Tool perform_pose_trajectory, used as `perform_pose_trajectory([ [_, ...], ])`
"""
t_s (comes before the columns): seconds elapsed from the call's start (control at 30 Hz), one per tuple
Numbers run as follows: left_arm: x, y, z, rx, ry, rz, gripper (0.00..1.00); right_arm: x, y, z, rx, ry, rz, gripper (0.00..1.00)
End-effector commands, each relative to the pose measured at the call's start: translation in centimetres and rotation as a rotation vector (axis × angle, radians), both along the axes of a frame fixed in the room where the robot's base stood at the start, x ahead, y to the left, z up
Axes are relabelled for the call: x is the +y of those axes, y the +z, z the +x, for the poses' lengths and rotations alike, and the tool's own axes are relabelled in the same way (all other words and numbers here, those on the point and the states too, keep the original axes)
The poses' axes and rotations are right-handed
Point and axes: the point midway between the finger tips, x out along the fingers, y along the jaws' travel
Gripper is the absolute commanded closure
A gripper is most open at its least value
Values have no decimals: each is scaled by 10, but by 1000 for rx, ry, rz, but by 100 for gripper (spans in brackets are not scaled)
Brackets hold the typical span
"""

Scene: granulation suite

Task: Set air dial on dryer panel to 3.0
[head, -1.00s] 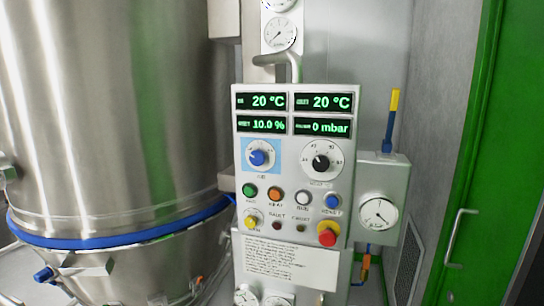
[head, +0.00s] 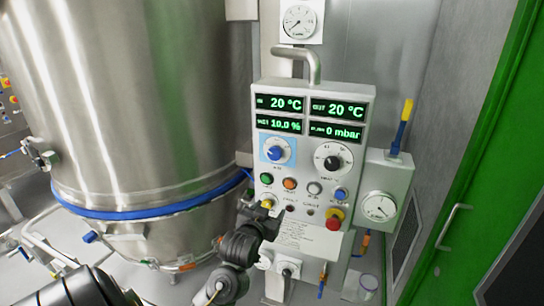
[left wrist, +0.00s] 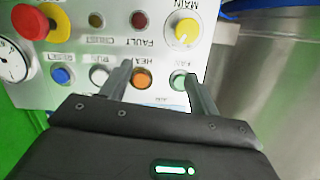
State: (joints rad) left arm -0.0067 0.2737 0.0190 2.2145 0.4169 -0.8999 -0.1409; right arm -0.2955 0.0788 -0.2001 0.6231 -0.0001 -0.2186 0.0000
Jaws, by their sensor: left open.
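The dryer panel (head: 312,107) stands upright beside the steel vessel. Its air dial (head: 277,153) is a blue knob on a white scale with a light blue backing, at the panel's left below the displays. Its exact reading is too small to tell. My left gripper (head: 264,211) is in front of the panel's lower left, below the air dial and apart from it. In the left wrist view, which shows the panel upside down, the open, empty fingers (left wrist: 156,78) are around the orange and green button area. The air dial is hidden there behind the gripper body. My right gripper is not in view.
A black dial (head: 333,157) sits right of the air dial. Below are several buttons, including a green one (head: 267,178), and a red mushroom button (head: 335,217). The steel vessel (head: 130,110) is close on the left. A gauge box (head: 384,205) adjoins the right side.

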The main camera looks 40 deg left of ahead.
Motion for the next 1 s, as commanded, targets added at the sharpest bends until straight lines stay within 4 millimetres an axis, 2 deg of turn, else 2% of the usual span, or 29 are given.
perform_pose_trajectory([
  [0.03, 1, 50, -8, -64, 1, -5, 39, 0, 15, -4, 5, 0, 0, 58],
  [0.1, 0, 92, -21, -130, 1, -12, 39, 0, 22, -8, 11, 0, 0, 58],
  [0.2, -1, 130, -36, -193, -1, -20, 39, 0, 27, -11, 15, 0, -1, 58],
  [0.3, -1, 147, -44, -224, -3, -24, 39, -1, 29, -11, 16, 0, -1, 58],
  [0.57, -1, 148, -44, -233, -5, -26, 39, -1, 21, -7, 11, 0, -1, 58],
  [0.67, -1, 145, -40, -237, -6, -26, 39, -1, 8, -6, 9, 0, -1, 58],
  [1.0, 4, 142, -23, -242, -7, -25, 39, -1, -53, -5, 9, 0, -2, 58],
])
